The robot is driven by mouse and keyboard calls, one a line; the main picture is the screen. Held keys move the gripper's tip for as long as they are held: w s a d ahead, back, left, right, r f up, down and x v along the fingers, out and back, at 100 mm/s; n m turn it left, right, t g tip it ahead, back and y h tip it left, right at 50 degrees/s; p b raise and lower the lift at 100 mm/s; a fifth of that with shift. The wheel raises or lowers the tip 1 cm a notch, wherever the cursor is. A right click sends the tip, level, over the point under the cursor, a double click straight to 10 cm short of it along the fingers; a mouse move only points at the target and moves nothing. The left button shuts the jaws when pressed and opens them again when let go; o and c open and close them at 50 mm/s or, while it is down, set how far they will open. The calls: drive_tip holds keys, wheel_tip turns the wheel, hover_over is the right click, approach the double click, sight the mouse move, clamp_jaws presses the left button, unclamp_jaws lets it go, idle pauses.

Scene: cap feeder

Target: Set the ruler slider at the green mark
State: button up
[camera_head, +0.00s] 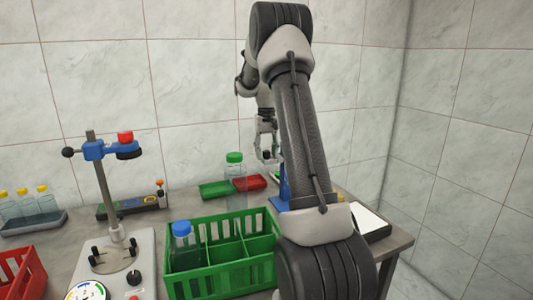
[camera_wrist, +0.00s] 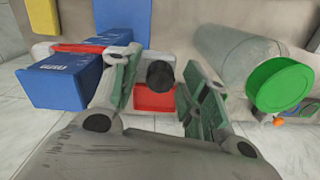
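A dark bar with small coloured marks (camera_head: 115,209), which looks like the ruler, lies near the back wall in the head view. An orange-topped knob (camera_head: 160,186), apparently its slider, stands near the bar's right end. The marks are too small to tell which one it stands at. In the wrist view a small orange piece (camera_wrist: 278,122) shows at the right edge. My gripper (camera_head: 267,150) is well to the right of the bar, above the red tray. In the wrist view its fingers (camera_wrist: 160,88) are apart, with a round black piece (camera_wrist: 160,74) between them and narrow gaps beside it.
A clear bottle with a green cap (camera_head: 235,170) stands close to my gripper. Red (camera_head: 250,181) and green (camera_head: 216,190) trays lie nearby. A green crate (camera_head: 220,270) holds a blue-capped bottle. A stand with a blue clamp (camera_head: 105,190) rises in front of the bar.

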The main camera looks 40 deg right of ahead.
wheel_tip(320, 180, up, 12)
idle(0.7)
